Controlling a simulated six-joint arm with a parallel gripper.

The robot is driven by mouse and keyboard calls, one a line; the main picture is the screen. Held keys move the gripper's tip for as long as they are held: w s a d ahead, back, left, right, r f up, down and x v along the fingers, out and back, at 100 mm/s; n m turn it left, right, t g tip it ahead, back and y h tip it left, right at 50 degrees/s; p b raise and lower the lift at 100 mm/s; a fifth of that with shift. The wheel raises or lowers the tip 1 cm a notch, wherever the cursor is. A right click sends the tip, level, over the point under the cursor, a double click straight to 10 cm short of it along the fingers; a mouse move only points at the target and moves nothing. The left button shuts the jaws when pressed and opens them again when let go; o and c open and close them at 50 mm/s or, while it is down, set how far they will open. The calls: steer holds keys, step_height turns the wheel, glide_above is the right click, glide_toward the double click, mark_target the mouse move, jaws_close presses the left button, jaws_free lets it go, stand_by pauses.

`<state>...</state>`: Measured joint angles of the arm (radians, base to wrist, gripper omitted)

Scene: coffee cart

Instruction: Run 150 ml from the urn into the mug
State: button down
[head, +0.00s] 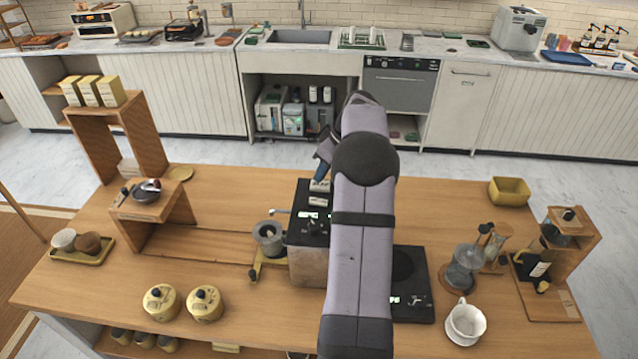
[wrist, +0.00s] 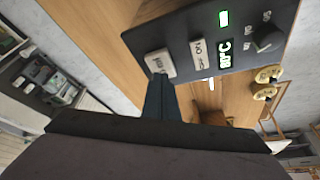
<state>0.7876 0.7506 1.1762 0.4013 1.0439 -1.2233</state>
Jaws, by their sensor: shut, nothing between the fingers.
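The urn (head: 307,265) is a steel box with a black control panel on top, near the table's middle, partly hidden by my arm. In the wrist view the panel (wrist: 200,52) shows a lit green display, a knob and two pale buttons. My gripper (head: 321,181) is shut and empty. Its tip in the wrist view (wrist: 160,80) is at the edge of the nearer pale button (wrist: 159,63); I cannot tell whether it touches. A grey cup-like vessel (head: 268,240) is on a yellow stand by the urn's left side. A white handled cup (head: 466,323) stands front right, apart from the urn.
Two yellow lidded jars (head: 205,304) stand front left. A black flat device (head: 414,300) lies right of my arm, beside a glass carafe (head: 463,268). Wooden shelves (head: 155,205) stand at the left. The table between these shelves and the jars is mostly clear.

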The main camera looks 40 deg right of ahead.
steer(key=shift+f+b, duration=0.5)
steer(key=shift+f, duration=0.15)
stand_by(0.4)
steer(key=shift+r+p, duration=0.4)
steer(key=shift+r, duration=0.25)
steer(key=shift+f+b, duration=0.65)
steer(key=shift+f, duration=0.15)
stand_by(1.5)
steer(key=shift+r, duration=0.25)
steer(key=shift+r+p, duration=0.5)
steer(key=shift+r, duration=0.05)
steer(key=shift+f+b, duration=0.45)
steer(key=shift+f, duration=0.1)
stand_by(2.2)
steer(key=shift+r+p, duration=0.4)
steer(key=shift+r, duration=0.15)
